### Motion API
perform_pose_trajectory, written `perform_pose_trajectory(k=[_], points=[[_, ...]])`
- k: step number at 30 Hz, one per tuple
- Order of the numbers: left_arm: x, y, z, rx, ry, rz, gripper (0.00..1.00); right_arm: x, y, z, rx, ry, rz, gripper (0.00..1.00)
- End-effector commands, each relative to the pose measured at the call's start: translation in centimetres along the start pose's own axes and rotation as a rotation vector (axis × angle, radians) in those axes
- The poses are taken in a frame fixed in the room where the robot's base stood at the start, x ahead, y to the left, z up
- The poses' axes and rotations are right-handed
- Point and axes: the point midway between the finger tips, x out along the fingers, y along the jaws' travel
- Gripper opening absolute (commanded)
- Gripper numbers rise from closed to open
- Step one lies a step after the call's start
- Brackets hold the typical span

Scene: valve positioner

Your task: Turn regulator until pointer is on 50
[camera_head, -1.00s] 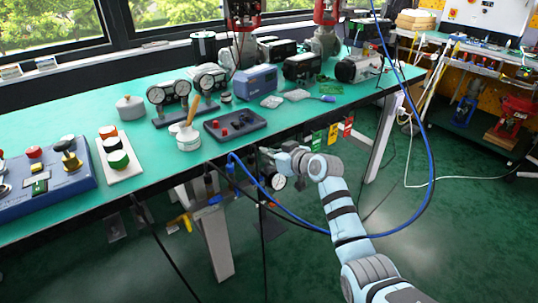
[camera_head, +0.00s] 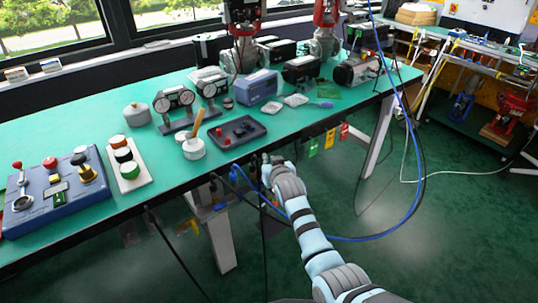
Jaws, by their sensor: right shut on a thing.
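My right arm comes up from the bottom, and my right gripper (camera_head: 267,165) is at the front edge of the green table. It is shut on what seems to be the regulator's knob, though its fingers are small and partly hidden. The regulator hangs at the table's front edge, largely hidden behind my gripper and wrist. Its gauge face and pointer cannot be read here. A blue hose (camera_head: 352,239) loops from the front edge across the floor area and up at the right. My left gripper is not in view.
Coloured tags (camera_head: 330,138) hang from the front edge. Floor at the right is open.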

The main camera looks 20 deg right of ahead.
Motion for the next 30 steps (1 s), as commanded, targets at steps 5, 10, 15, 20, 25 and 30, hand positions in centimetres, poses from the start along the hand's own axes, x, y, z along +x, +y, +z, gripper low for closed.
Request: perform_pose_trajectory(k=[5, 10, 15, 20, 25, 30], points=[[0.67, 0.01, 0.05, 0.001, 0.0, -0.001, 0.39, 0.12, -0.08, 0.31, 0.03, 0.0, 0.067, 0.0], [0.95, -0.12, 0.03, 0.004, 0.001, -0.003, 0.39, 0.1, -0.04, 0.28, 0.044, -0.001, 0.101, 0.0], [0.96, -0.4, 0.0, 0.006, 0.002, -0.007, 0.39, 0.08, 0.03, 0.26, 0.048, -0.002, 0.11, 0.0], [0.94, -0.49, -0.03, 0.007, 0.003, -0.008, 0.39, 0.07, 0.04, 0.27, 0.047, -0.003, 0.11, 0.0], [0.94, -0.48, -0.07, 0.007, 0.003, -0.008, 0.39, 0.07, 0.06, 0.26, 0.047, -0.003, 0.11, 0.22], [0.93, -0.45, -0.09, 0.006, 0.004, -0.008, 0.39, 0.07, 0.03, 0.17, 0.046, -0.001, 0.109, 0.28]])
